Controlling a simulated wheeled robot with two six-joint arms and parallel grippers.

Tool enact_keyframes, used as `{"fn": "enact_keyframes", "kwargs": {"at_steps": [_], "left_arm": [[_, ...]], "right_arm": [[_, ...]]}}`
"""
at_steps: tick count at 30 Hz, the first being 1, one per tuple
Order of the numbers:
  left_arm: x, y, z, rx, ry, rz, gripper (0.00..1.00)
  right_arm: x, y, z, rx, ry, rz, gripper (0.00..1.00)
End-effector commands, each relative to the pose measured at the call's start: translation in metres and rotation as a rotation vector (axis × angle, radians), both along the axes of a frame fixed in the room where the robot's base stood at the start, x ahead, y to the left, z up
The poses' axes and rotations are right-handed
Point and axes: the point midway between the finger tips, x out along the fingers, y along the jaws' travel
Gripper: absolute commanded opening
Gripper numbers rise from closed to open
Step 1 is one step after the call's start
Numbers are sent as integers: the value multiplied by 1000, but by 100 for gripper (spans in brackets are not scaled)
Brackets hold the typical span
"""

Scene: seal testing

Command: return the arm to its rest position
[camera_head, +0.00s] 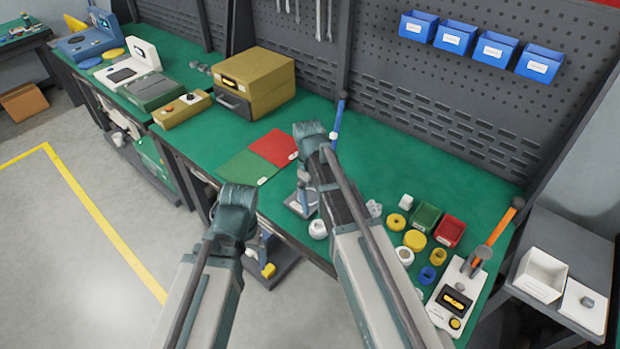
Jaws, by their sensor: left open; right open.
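My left arm (205,300) comes up from the bottom left of centre and ends in a teal joint in front of the bench's front edge. My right arm (362,260) reaches further up, over the green bench top, and also ends in a teal joint. No held object shows. The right arm hides part of the bench and a device with a blue lever (336,124).
The green bench (375,150) runs along a pegboard wall with blue bins (455,37). Right of my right arm are a green tray (426,216), a red tray (450,231), several rings and an orange-handled tester (455,300). A yellow-brown box (262,72) stands further left. Open floor lies left.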

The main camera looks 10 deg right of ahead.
Motion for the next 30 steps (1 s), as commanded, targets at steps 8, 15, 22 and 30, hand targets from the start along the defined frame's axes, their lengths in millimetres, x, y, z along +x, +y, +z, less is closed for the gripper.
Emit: {"fn": "enact_keyframes", "kwargs": {"at_steps": [8, 15, 22, 30], "left_arm": [[0, 0, -12, 0, 0, 0, 95], [0, 0, -39, 0, 0, 0, 95], [0, 0, -69, 0, 0, 0, 95], [0, 0, -104, 0, 0, 0, 95]], "right_arm": [[-1, -1, -12, 0, 0, 0, 100], [-4, -2, -39, 0, 0, 0, 100], [-6, -5, -69, 0, 0, 0, 100], [-10, -7, -104, 0, 0, 0, 100]]}}
